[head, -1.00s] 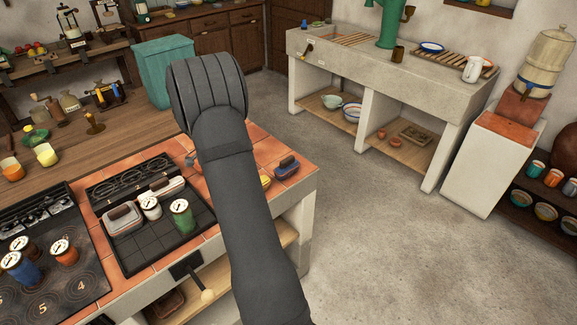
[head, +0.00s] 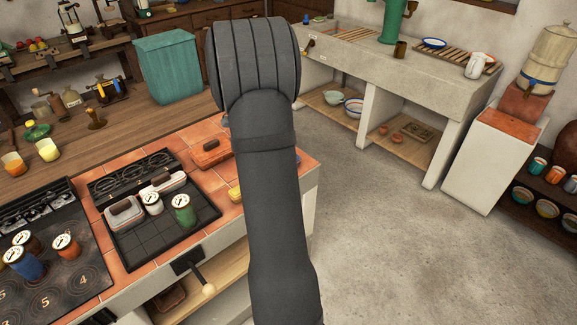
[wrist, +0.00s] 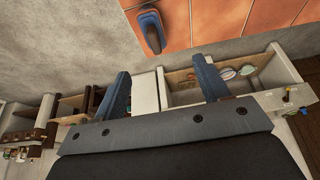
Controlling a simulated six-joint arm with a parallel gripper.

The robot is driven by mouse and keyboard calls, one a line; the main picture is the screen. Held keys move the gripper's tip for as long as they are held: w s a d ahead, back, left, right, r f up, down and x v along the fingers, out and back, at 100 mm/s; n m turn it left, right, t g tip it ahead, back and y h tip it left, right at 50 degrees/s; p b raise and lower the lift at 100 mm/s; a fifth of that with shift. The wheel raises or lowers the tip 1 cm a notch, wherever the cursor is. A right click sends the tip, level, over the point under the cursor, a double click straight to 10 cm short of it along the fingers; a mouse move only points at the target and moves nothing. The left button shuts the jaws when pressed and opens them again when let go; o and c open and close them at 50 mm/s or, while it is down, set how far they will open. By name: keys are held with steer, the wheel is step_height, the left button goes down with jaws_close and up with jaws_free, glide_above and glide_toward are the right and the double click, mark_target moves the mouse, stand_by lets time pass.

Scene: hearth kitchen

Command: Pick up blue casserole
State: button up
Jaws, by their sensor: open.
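The blue casserole (wrist: 152,32) has a dark lid and sits on orange tiles at the top of the wrist view. In the head view my arm hides nearly all of it. My gripper (wrist: 160,66) is open and empty in the wrist view, its two fingers well apart. The casserole lies beyond the fingertips, apart from them, roughly in line with the gap. In the head view the fingers are hidden behind my arm.
A reddish-brown casserole (head: 211,153) and a partly hidden yellow item (head: 235,194) stand on the tiled counter (head: 213,187). A black tray (head: 142,249) holds canisters and lidded dishes. A teal bin (head: 168,68) stands behind. A stone sink (head: 440,82) is at the back right; the floor between is clear.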

steer(key=d+x, duration=0.1)
steer(key=x, duration=0.9)
steer(key=d+r+x, duration=0.1)
steer(key=x, duration=0.5)
steer(key=shift+w+d+f, duration=0.15)
steer(key=shift+w+d, duration=0.1)
steer(key=shift+d, duration=0.05)
steer(key=c, duration=1.2)
